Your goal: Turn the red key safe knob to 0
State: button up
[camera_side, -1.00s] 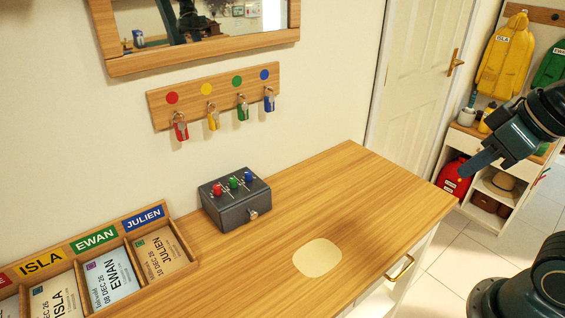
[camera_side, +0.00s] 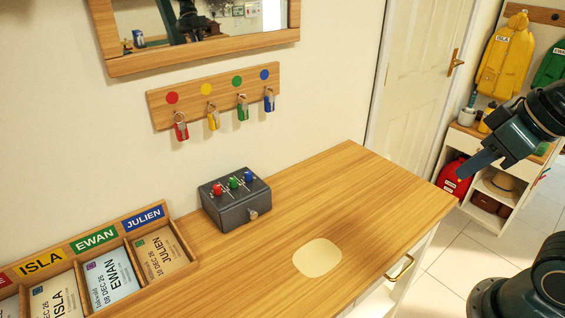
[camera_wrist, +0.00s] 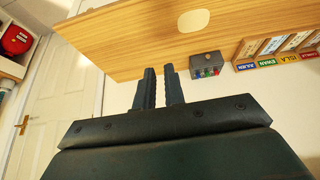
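The key safe (camera_side: 238,204) is a dark grey box on the wooden top, against the wall. Its red knob (camera_side: 217,189) is leftmost in the side view, beside a green knob (camera_side: 234,183) and a blue knob (camera_side: 248,176). Pale marks surround the knobs, but the numbers and the red knob's setting are too small to read. In the wrist view the safe (camera_wrist: 205,60) is upside down and small, with the red knob (camera_wrist: 216,71) at its right. My gripper (camera_wrist: 159,68) is empty, its fingers slightly apart. In the side view my gripper (camera_side: 466,171) is far right of the safe.
A wall rack (camera_side: 215,96) with several coloured key tags hangs above the safe. A name-labelled tray (camera_side: 177,232) of cards stands to its left. The wooden top (camera_side: 340,190) right of the safe is clear except for a pale rounded patch (camera_side: 317,258). A door (camera_side: 420,90) stands behind.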

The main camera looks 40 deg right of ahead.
jog(key=o, duration=0.5)
jog(key=shift+w+r, duration=0.2)
jog(key=shift+w, duration=0.1)
jog(key=shift+o, duration=0.2)
jog(key=w+a+r, duration=0.2)
jog(key=w+r, duration=0.2)
jog(key=w, duration=0.7)
jog(key=g, duration=0.1)
send_over(217, 186)
jog(key=s, duration=0.6)
notch_tip(217, 186, down, 13)
jog(key=shift+w+a+r, duration=0.1)
jog(key=shift+a+r, duration=0.05)
jog(key=shift+r, duration=0.05)
jog(key=x, duration=1.3)
jog(key=shift+w+f, duration=0.1)
jog(key=shift+f, duration=0.25)
